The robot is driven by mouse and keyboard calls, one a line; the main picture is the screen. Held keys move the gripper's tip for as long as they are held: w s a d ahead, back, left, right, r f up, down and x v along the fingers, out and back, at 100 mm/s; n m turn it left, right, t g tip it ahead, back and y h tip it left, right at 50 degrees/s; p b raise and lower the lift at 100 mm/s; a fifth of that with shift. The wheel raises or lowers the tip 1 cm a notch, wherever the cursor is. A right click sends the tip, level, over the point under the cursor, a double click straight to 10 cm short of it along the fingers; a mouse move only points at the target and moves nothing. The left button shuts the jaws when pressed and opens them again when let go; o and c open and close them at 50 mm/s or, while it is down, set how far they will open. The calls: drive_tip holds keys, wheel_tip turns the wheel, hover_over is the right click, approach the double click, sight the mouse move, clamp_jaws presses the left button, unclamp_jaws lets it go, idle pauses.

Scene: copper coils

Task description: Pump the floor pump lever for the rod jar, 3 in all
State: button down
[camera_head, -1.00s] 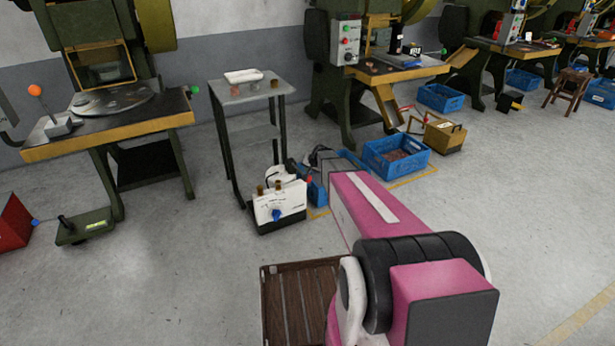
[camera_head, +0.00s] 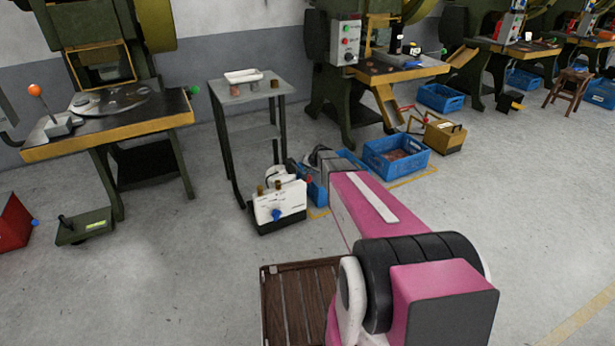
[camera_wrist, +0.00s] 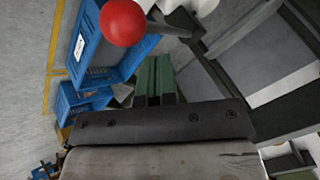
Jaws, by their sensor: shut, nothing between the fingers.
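A white floor pump box (camera_head: 280,207) with a blue knob and two brown cylinders on top stands on the floor beside the grey table. A red ball (camera_head: 309,179), which looks like its lever end, shows at its right. A large red ball (camera_wrist: 123,22) appears near the top of the wrist view, close to the camera. My gripper (camera_wrist: 155,66) shows its two greenish fingers side by side, shut and empty, below and right of that ball and apart from it in the picture. In the head view my gripper is small beyond my pink arm, and its fingers cannot be made out.
Blue crates (camera_head: 397,158) stand right of the pump, and one also shows in the wrist view (camera_wrist: 95,42). A tan box (camera_head: 445,136) with a red-tipped lever stands further right. A grey table (camera_head: 240,92) is behind the pump.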

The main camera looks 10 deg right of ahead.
sight(311, 178)
idle(0.7)
drive_tip(key=shift+f, duration=0.4)
drive_tip(key=shift+s+d+f, duration=0.1)
drive_tip(key=shift+s+f, duration=0.05)
drive_tip(key=shift+f, duration=0.9)
drive_tip(key=shift+s+f, duration=0.2)
drive_tip(key=shift+f, duration=0.85)
drive_tip(key=shift+s+d+f, duration=0.1)
drive_tip(key=shift+s+f, duration=0.05)
drive_tip(key=shift+f, duration=0.9)
idle(3.7)
